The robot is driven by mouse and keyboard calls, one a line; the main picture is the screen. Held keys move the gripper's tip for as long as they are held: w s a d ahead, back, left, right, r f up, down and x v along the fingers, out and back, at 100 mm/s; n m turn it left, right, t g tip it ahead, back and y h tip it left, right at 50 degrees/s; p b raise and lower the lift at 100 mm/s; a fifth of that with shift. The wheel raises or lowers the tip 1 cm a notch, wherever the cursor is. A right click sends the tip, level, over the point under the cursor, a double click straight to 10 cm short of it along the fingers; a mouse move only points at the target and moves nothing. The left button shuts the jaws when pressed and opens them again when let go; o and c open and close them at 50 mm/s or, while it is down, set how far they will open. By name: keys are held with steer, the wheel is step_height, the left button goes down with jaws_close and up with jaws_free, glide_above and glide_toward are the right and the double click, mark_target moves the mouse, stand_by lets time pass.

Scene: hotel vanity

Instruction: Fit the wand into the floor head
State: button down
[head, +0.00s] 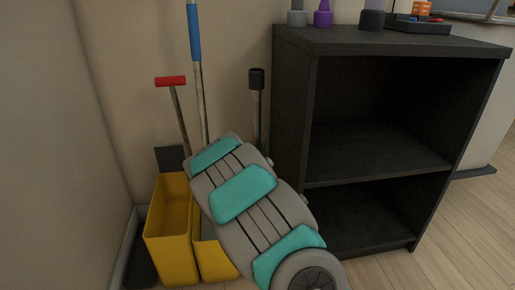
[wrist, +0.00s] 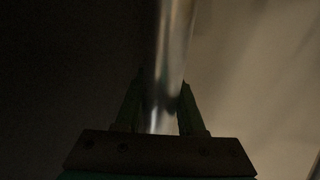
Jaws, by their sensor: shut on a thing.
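The wand (head: 257,108) stands near upright at the left side of the dark shelf unit, with a black collar at its top. Its lower part is hidden behind my arm in the head view. In the wrist view the shiny metal tube of the wand (wrist: 174,45) runs down between the fingers of my gripper (wrist: 160,98). My gripper is shut on the tube, one finger on each side. In the head view my gripper is hidden behind my arm. The floor head does not show in either view.
A dark shelf unit (head: 292,120) stands close at the right, with bottles (head: 323,14) and a tray (head: 420,24) on top. A yellow bucket (head: 171,235), a red-handled tool (head: 180,115) and a blue-gripped pole (head: 195,38) stand at the left. Open floor (head: 460,230) lies at the right.

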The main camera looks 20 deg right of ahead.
steer(key=shift+f, duration=0.35)
steer(key=shift+f+b, duration=0.95)
steer(key=shift+f, duration=3.2)
stand_by(0.7)
steer(key=shift+c, duration=2.2)
jaws_free()
steer(key=shift+s+a, duration=0.1)
steer(key=v, duration=0.7)
steer(key=shift+s+a, duration=0.15)
steer(key=shift+s, duration=0.15)
